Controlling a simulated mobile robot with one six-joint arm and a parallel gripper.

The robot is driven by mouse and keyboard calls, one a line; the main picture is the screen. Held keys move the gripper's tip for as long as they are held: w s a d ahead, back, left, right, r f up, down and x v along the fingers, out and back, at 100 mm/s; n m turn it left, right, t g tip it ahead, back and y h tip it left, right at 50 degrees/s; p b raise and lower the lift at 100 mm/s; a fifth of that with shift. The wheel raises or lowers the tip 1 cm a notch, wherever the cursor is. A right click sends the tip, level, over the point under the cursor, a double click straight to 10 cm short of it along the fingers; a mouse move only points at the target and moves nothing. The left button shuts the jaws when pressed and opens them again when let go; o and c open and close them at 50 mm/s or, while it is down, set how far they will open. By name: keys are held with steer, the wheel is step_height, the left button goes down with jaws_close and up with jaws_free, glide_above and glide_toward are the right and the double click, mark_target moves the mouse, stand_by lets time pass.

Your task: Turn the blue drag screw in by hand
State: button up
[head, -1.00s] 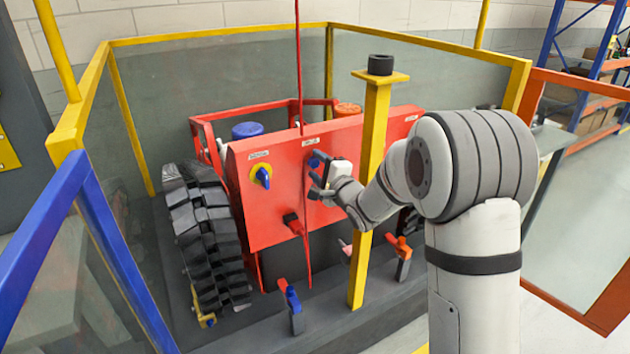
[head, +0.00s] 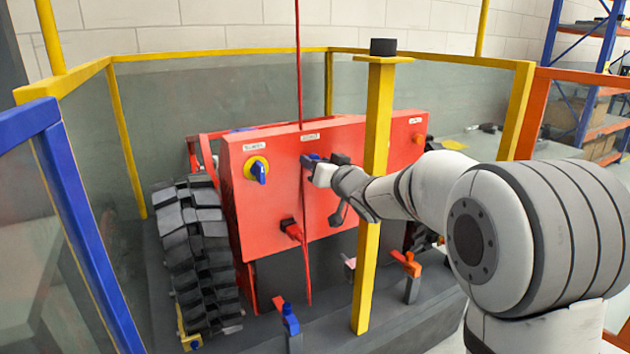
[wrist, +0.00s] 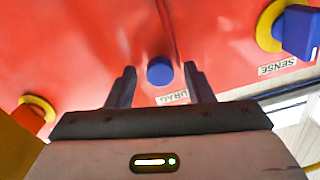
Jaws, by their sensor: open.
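The blue drag screw (wrist: 160,71) is a round knob on the red panel (wrist: 95,45), beside the label reading DRAG (wrist: 172,97) in the wrist view. My gripper (wrist: 160,78) is open, with one dark finger on each side of the screw in that view. I see gaps between the screw and both fingers; whether the fingertips reach level with it in depth is unclear. In the head view my gripper (head: 322,170) is close to the panel under a white label, and a bit of blue (head: 311,157) shows at its tip; the rest is hidden.
A blue switch on a yellow disc (head: 258,170), marked SENSE in the wrist view, sits to the left in the head view. A yellow post (head: 375,130) stands close to my arm. A red cable (head: 299,70) hangs by my gripper. Yellow-framed clear panels surround the machine.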

steer(key=n, duration=0.3)
steer(key=shift+b, duration=0.4)
